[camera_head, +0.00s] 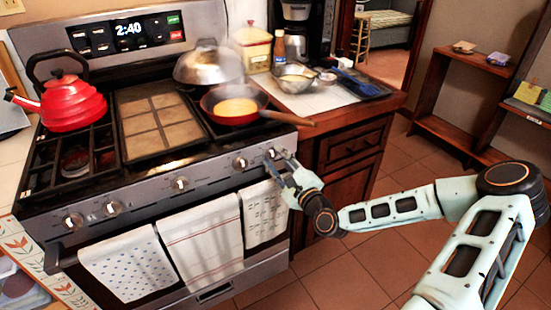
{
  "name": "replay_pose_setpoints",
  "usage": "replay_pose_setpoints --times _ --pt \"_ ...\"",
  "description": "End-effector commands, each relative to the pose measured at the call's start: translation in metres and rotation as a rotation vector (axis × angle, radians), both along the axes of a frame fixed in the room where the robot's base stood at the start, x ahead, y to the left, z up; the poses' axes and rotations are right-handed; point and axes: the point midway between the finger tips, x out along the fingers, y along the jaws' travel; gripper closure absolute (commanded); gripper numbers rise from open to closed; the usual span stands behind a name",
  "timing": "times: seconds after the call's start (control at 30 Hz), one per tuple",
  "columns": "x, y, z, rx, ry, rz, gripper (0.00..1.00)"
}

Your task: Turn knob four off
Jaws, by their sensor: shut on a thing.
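A row of several round knobs runs along the front of the stove (150,193). The fourth from the left (240,162) shows clear of my gripper. The rightmost knob (270,154) is at the tips of my gripper (277,165), which comes in from the right. My gripper is shut on this rightmost knob, partly hiding it. Three knobs show further left: the far left knob (73,221), one beside it (113,208) and a middle one (180,184). I cannot read any knob numbers or settings.
A red kettle (72,103) is at left. Towels (200,240) hang below the knobs.

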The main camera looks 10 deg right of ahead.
Motion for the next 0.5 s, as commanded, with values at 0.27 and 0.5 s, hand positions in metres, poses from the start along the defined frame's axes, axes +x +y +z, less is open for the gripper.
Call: replay_pose_setpoints --times 0.27,0.5 --pt "-0.0006 0.0013 -0.0008 0.108 0.036 0.002 0.92" --pt "-0.0005 0.0013 -0.0005 0.138 0.046 0.002 0.92"
